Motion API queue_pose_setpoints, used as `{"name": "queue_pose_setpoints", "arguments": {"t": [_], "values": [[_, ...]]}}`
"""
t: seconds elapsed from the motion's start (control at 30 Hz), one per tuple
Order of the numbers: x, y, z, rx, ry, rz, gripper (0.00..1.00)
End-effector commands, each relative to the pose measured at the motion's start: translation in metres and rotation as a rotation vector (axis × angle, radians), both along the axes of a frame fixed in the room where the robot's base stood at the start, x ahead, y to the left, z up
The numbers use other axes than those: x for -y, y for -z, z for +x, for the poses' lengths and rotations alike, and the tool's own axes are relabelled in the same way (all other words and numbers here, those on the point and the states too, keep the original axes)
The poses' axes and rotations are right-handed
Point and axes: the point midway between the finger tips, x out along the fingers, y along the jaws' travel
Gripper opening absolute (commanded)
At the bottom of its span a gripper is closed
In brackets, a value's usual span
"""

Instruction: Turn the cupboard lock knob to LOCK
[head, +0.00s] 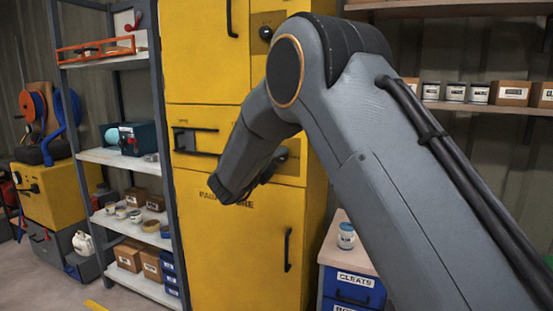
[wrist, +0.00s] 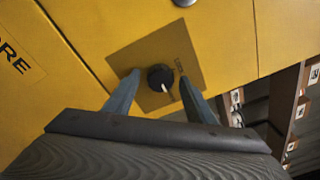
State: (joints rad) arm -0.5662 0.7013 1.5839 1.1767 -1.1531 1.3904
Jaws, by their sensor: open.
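The yellow cupboard (head: 240,250) stands in the middle of the head view. Its lock knob (wrist: 158,74) is round and black on a tan plate (wrist: 140,58) in the wrist view. A white mark on the knob points down and slightly right in that picture. Small lettering sits on the plate to the right of the knob, too small to read surely. My gripper (wrist: 159,80) is open, its two fingers on either side of the knob with gaps visible. In the head view my gripper (head: 268,172) is at the cupboard front, and my arm hides the knob.
A dark handle (head: 287,250) stands out on the lower door, and a recessed latch (head: 195,140) is left of my gripper. Another black knob (head: 266,33) is on the upper door. Shelves (head: 110,158) stand left; a blue drawer unit (head: 350,285) stands right.

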Motion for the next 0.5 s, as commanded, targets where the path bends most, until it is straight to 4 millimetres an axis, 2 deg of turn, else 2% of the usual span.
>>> {"name": "queue_pose_setpoints", "arguments": {"t": [0.3,0.5], "values": [[0.0013,-0.0002,0.0027,0.0,-0.001,-0.001,0.49],[0.0012,-0.0002,0.0025,0.0,-0.001,-0.001,0.15]]}}
